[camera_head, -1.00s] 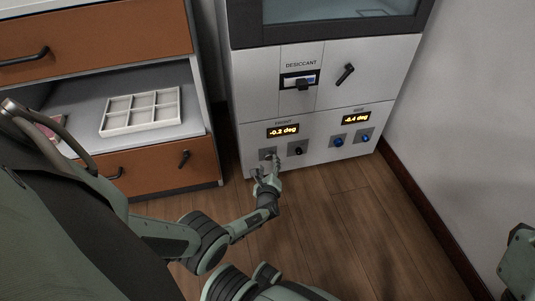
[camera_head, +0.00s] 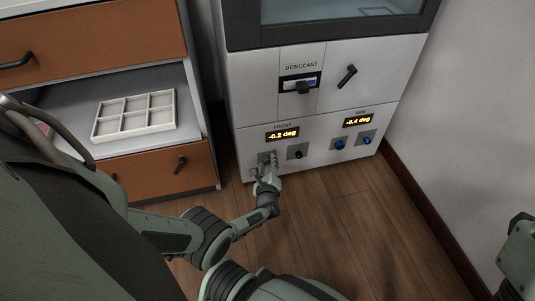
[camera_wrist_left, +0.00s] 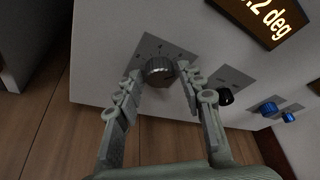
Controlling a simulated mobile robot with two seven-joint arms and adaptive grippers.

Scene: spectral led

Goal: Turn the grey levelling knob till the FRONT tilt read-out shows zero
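The grey levelling knob (camera_wrist_left: 160,70) is ribbed and sits on a grey dial plate with tick marks in the left wrist view. My left gripper (camera_wrist_left: 160,73) has its two fingers on either side of the knob, with a small gap seeming to show at each side. In the head view my left gripper (camera_head: 267,163) is at the lower left of the white cabinet and mostly hides the knob. The FRONT tilt read-out (camera_head: 282,134) above it shows -0.2 deg; only part of it (camera_wrist_left: 267,15) shows in the wrist view. My right gripper is out of view.
A black knob (camera_head: 297,152) is close to the right of the grey one. Two blue knobs (camera_head: 339,144) (camera_head: 367,138) sit under a second read-out (camera_head: 358,121) showing -0.4 deg. An open drawer holding a white divided tray (camera_head: 96,134) is at left.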

